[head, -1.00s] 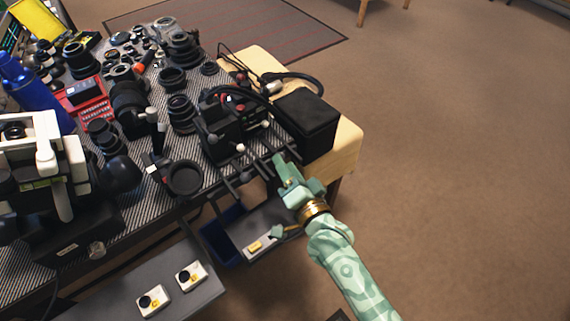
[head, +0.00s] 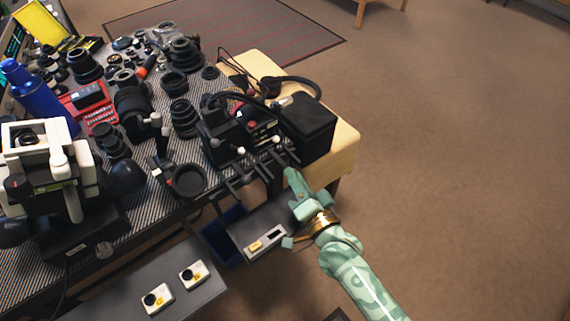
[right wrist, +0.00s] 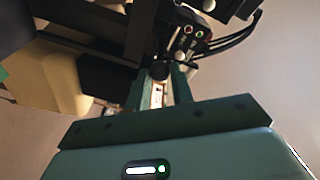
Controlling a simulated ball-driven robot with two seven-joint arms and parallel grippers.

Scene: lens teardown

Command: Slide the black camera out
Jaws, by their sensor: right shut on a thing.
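The black camera (head: 262,130), a dark boxy device with small red and white parts, stands at the table's right end among black rods and cables. My right gripper (head: 292,173) is at its front lower side, beside the black rods. In the right wrist view the right gripper (right wrist: 161,92) is closed around a dark part below the camera body (right wrist: 200,32). The exact grip contact is small and partly hidden. My left gripper is not in view.
A black box (head: 309,122) sits right of the camera on a pale yellow surface (head: 345,145). A black lens (head: 184,118) and a round black ring (head: 188,181) are to its left. A grey panel (head: 240,240) lies below the table edge. Open floor lies right.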

